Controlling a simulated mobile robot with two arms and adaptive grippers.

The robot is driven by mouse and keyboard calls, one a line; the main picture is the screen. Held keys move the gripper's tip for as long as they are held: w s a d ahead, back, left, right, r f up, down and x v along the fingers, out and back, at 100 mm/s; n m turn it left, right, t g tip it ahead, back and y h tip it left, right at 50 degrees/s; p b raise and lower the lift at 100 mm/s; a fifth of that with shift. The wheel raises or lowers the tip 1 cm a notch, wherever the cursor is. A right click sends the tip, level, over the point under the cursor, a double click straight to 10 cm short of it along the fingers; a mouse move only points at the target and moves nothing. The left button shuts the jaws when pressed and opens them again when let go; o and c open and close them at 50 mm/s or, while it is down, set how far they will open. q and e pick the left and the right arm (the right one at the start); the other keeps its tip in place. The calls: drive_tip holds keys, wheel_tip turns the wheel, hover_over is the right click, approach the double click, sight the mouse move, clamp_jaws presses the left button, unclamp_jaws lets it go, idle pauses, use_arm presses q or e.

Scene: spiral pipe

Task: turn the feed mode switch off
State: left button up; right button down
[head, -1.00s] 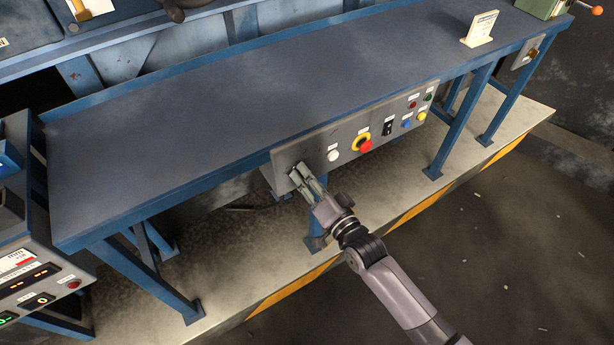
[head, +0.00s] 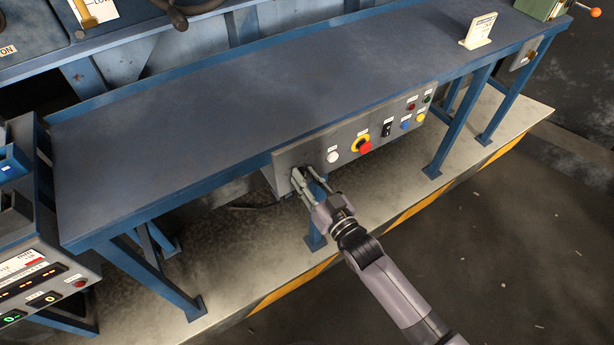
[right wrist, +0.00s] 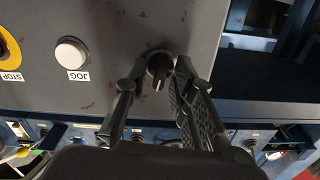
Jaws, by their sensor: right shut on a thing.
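The black rotary knob (right wrist: 158,70), which appears to be the feed mode switch, sits on the grey control panel (head: 287,160) at its left end. Its label does not show in the right wrist view. My right gripper (head: 304,171) reaches the panel from the front. In the right wrist view its fingertips (right wrist: 160,66) lie on both sides of the knob, shut on it. The knob's pointer ridge faces down in that view. In the head view the fingers largely hide the knob. My left gripper is out of view.
A white JOG button (right wrist: 71,53) is beside the knob, then a red stop button on yellow (head: 364,147). The blue bench top (head: 230,110) overhangs the panel.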

drive_tip(key=shift+n, duration=0.8)
drive_tip(key=c, duration=1.7)
unclamp_jaws()
drive_tip(key=v, duration=1.2)
drive_tip(key=shift+f, duration=0.1)
